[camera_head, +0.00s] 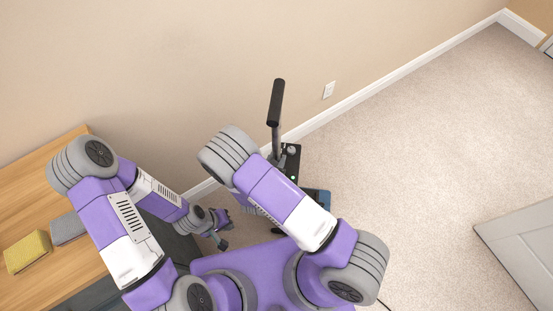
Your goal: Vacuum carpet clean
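A vacuum cleaner stands upright on the carpet near the wall, with a black handle (276,103) and a dark body (291,160). A blue part (321,197) shows low at its right. My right arm hides much of its lower body. The beige carpet (430,140) spreads to the right; I cannot make out distinct dirt on it. My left gripper (222,229) is left of the vacuum, beside the wooden furniture, with its dark fingers apart and nothing seen between them. My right gripper is hidden behind my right arm.
A wooden-topped piece of furniture (35,190) stands at the left, with a yellow item (27,252) and a grey item (68,229) on it. A wall with a white baseboard (400,73) runs behind. A grey-white panel (525,245) lies at the right edge. Carpet between is clear.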

